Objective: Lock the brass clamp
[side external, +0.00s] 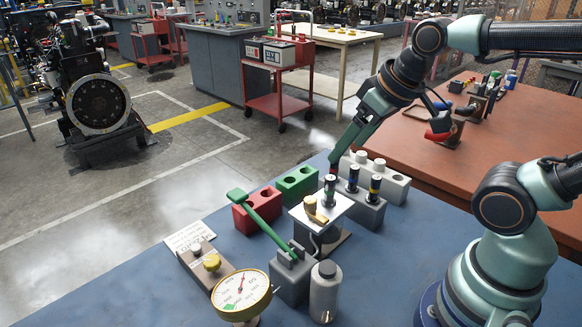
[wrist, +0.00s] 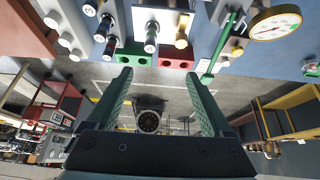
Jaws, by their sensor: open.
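The brass clamp (side external: 315,210) sits on a small pale plate (side external: 338,207) on the blue bench, beside a dark vial (side external: 329,190) standing upright on the same plate. In the wrist view the brass clamp (wrist: 181,40) is near the top, right of the vial (wrist: 151,38). My gripper (side external: 334,167) is just behind the plate in the side view, apart from the clamp. In the wrist view my gripper (wrist: 160,78) is open with nothing between its two fingers. The exact height of the fingertips is hard to tell.
Red (side external: 256,214) and green (side external: 297,184) blocks, a green lever (side external: 258,220), a gauge (side external: 241,294) and a grey bottle (side external: 324,292) crowd the left and front.

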